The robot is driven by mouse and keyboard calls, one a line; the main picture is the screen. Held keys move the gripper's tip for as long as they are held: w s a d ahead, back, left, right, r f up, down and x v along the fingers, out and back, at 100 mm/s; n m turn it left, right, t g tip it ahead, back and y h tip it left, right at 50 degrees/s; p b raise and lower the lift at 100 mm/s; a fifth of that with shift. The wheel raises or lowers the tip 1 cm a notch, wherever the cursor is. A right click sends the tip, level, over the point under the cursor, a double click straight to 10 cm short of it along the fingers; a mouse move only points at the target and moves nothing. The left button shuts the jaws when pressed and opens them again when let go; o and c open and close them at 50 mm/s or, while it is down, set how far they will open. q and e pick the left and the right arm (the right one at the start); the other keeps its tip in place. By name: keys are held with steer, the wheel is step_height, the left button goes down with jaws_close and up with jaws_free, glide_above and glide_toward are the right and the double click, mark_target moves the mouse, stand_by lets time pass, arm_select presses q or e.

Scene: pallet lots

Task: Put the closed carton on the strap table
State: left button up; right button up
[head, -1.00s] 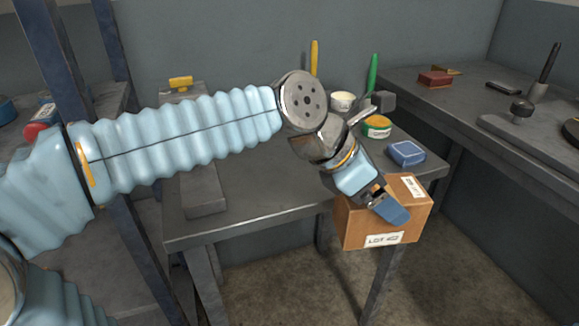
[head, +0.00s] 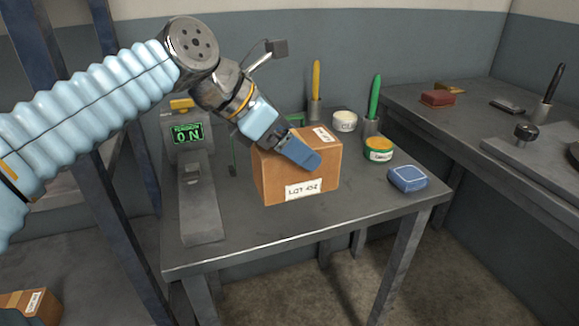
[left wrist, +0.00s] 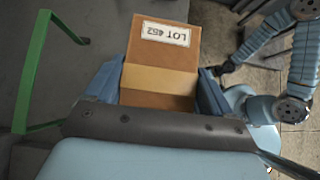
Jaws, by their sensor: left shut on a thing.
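The closed brown carton (head: 268,178) has a white lot label on its side and another on top. My left gripper (head: 304,150) is shut on it from above. In the left wrist view the carton (left wrist: 162,70) sits between the two blue fingers, with a tan tape band across it. It is over the grey table (head: 345,222) in the middle of the head view. I cannot tell whether its underside touches the top.
A side bench (head: 440,122) stands right. Another carton (head: 30,305) is low left.

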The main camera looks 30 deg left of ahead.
arm_select(q)
steer(key=shift+w+a+f, duration=0.3)
steer(key=shift+f, duration=0.2)
steer(key=shift+w+a+f, duration=0.3)
steer(key=shift+f, duration=0.2)
steer(key=shift+w+a+f+b, duration=0.1)
steer(key=shift+f+b, duration=0.05)
steer(key=shift+f, duration=0.8)
steer(key=shift+w+a+f+b, duration=0.1)
steer(key=shift+f+b, duration=0.05)
steer(key=shift+f, duration=0.75)
steer(key=shift+f, duration=0.1)
steer(key=o, duration=1.3)
steer(key=shift+r, duration=0.25)
steer(key=p+v, duration=0.1)
steer(key=v, duration=1.1)
steer(key=shift+f, duration=0.1)
